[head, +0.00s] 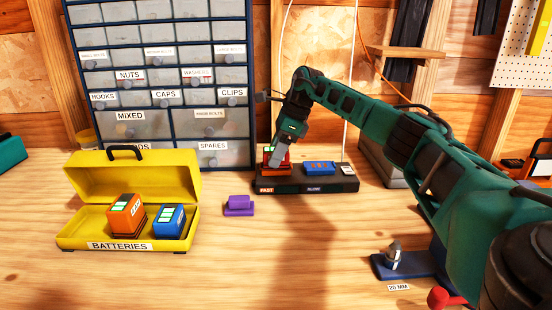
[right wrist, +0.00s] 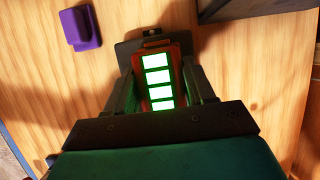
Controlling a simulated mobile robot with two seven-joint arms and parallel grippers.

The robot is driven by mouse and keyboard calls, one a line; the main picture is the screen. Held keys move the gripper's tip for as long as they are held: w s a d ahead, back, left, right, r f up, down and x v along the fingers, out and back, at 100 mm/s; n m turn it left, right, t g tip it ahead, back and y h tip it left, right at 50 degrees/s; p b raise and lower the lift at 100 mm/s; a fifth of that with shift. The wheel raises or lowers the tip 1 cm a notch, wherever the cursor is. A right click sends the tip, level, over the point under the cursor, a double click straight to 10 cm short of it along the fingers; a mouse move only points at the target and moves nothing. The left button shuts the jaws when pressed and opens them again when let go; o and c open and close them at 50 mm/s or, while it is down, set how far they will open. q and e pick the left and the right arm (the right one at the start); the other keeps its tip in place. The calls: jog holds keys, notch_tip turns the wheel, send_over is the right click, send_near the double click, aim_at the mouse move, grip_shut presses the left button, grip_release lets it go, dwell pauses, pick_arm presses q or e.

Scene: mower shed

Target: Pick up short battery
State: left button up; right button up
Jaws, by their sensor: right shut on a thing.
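My right gripper (head: 278,158) reaches down to the left end of a dark charger (head: 345,184), at the bay labelled FAST. It is shut on a red-orange battery (head: 267,166), with a finger on either side. In the right wrist view the battery (right wrist: 157,80) shows several lit green bars on top, between the fingers of the gripper (right wrist: 160,88). I cannot tell whether the battery is still seated in the charger. My left gripper is not in view.
A yellow case (head: 75,232) labelled BATTERIES stands open at left, holding an orange battery (head: 125,215) and a blue battery (head: 169,221). A purple block (head: 238,205) lies between case and charger. A drawer cabinet (head: 160,75) stands behind. The front middle bench is clear.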

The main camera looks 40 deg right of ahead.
jog(key=c, duration=0.4)
jog(key=shift+r, duration=0.15)
notch_tip(320, 180, up, 20)
jog(key=p, duration=0.3)
